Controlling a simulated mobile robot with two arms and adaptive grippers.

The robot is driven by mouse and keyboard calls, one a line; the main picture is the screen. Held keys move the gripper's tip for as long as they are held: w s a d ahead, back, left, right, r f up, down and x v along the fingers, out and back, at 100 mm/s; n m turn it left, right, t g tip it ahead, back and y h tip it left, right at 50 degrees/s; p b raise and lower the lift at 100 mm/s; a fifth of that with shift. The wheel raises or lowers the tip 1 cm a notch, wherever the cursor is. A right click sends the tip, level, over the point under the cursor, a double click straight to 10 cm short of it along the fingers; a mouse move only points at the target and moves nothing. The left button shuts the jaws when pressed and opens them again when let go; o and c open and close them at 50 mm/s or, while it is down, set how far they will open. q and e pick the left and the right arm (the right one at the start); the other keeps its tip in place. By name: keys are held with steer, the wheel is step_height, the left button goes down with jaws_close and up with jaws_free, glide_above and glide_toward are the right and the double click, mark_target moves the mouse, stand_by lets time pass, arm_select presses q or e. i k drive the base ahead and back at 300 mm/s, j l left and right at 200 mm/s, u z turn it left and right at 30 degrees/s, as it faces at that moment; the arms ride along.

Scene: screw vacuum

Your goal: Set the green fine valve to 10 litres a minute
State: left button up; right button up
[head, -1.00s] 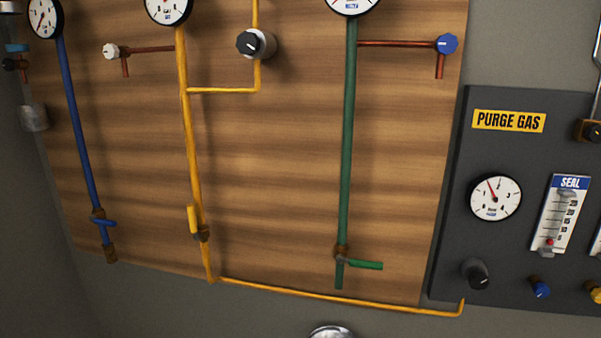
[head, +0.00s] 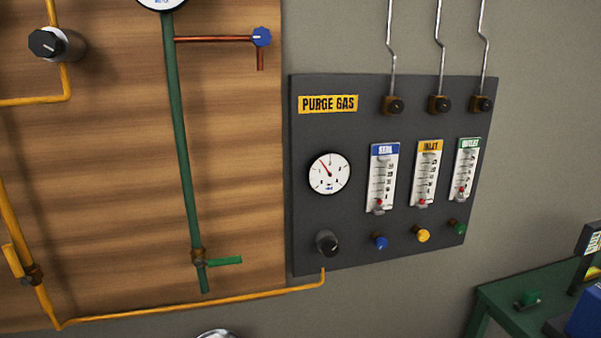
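The green fine valve (head: 458,227) is a small green knob at the lower right of the dark purge gas panel (head: 375,110). Above it is the outlet flowmeter (head: 466,170), a white scale with a green label and a red float low in its tube; its exact reading is too small to tell. The yellow knob (head: 423,236) and blue knob (head: 381,242) sit to its left, under the inlet flowmeter (head: 426,172) and seal flowmeter (head: 382,177). Neither of my grippers shows in the head view.
A pressure gauge (head: 329,173) and a black knob (head: 327,243) are at the panel's left. A wooden board (head: 110,160) with yellow and green pipes stands left of it. A green table (head: 505,297) is at the lower right. Bare wall lies between.

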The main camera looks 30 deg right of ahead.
mark_target(460, 228)
steer(key=z, duration=1.4)
